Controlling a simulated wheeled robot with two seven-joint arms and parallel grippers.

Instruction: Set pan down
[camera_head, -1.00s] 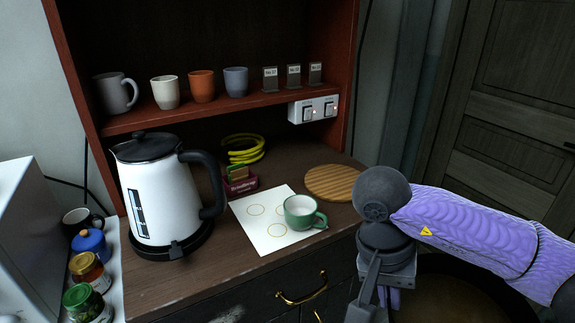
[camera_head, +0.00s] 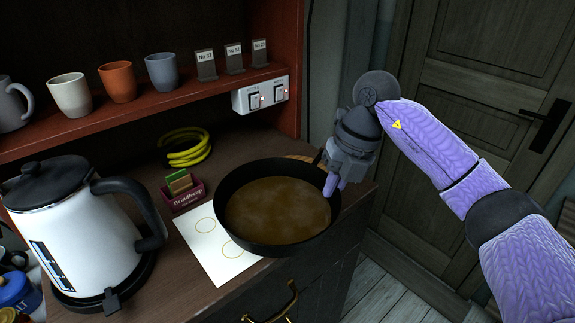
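A black round pan (camera_head: 277,210) with brown contents is over the right part of the dark counter (camera_head: 143,284). My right gripper (camera_head: 331,178) is at the pan's right rim and appears shut on it; its handle is mostly hidden by the gripper. The pan covers most of a round wooden board (camera_head: 300,158), with only an edge showing behind it. It also covers part of a white sheet with printed circles (camera_head: 203,245). I cannot tell whether the pan's base touches anything. The green cup is not visible. My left gripper is not in view.
A white kettle (camera_head: 80,235) stands at left. A maroon box of packets (camera_head: 183,192) and yellow rings (camera_head: 185,148) lie behind the sheet. A shelf above holds several cups (camera_head: 117,82) and number tags (camera_head: 233,62). The counter ends just right of the pan.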

